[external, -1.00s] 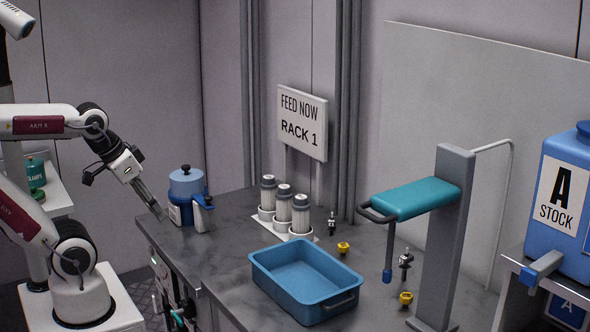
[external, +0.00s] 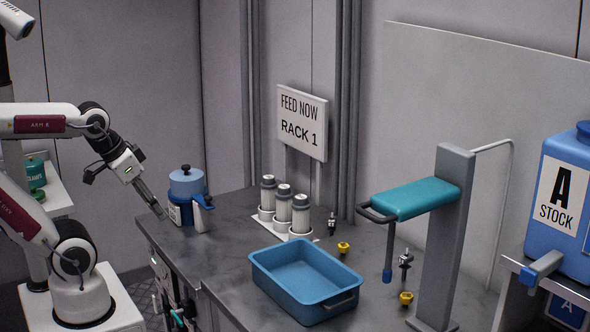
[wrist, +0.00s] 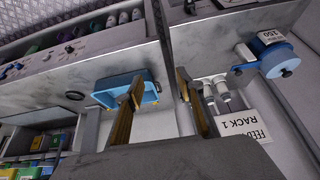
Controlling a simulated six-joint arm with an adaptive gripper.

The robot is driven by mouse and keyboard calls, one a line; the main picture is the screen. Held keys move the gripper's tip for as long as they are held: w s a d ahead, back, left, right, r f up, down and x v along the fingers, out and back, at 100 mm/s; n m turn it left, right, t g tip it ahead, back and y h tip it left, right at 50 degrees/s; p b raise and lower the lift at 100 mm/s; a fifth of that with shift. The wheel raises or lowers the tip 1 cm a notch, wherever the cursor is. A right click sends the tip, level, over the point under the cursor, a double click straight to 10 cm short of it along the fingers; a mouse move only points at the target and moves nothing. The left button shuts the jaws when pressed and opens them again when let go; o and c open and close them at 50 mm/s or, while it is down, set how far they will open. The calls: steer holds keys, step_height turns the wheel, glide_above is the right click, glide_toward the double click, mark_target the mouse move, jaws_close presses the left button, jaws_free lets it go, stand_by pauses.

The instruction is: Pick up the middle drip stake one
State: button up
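Three white cylinders with grey caps stand upright in a row in a white holder (external: 268,227) on the counter; the middle one (external: 283,203) is between the other two. I cannot tell if these are the drip stakes. Small dark-and-white upright pieces, one near the wall (external: 332,222) and one farther right (external: 405,260), also stand on the counter. My gripper (external: 161,213) hangs beside the counter's left end, left of the blue pot and well apart from the cylinders. In the wrist view my gripper (wrist: 160,76) has its two fingers spread with nothing between them.
A blue pot (external: 187,186) stands between my gripper and the cylinders. A blue tray (external: 337,302) lies at the counter's front. Yellow knobs (external: 344,248), a grey post (external: 447,235) with a teal arm (external: 415,198) and a Rack 1 sign (external: 302,124) are nearby.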

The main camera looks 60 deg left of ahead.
steer(key=w+a+r+m+y, duration=0.1)
steer(key=w+a+m+y, duration=0.1)
steer(key=w+m, duration=0.35)
steer(key=w+a+r+m+y, duration=0.1)
steer(key=w+a+m+y, duration=0.15)
steer(key=w, duration=0.65)
steer(key=w+d+m+t+y, duration=0.1)
steer(key=w+d+m, duration=0.25)
steer(key=w, duration=0.45)
steer(key=w+d+m+t+y, duration=0.1)
steer(key=w+d+m+t, duration=0.1)
steer(key=w+m, duration=0.45)
steer(key=m+t+h, duration=0.5)
steer(key=m, duration=1.2)
glide_toward(401, 258)
steer(key=w+a, duration=0.1)
steer(key=w, duration=0.2)
steer(key=shift+w+d+f+h, duration=0.25)
steer(key=shift+d+f+h, duration=0.1)
steer(key=shift+f, duration=0.3)
steer(key=shift+a, duration=0.1)
steer(key=shift+w, duration=0.1)
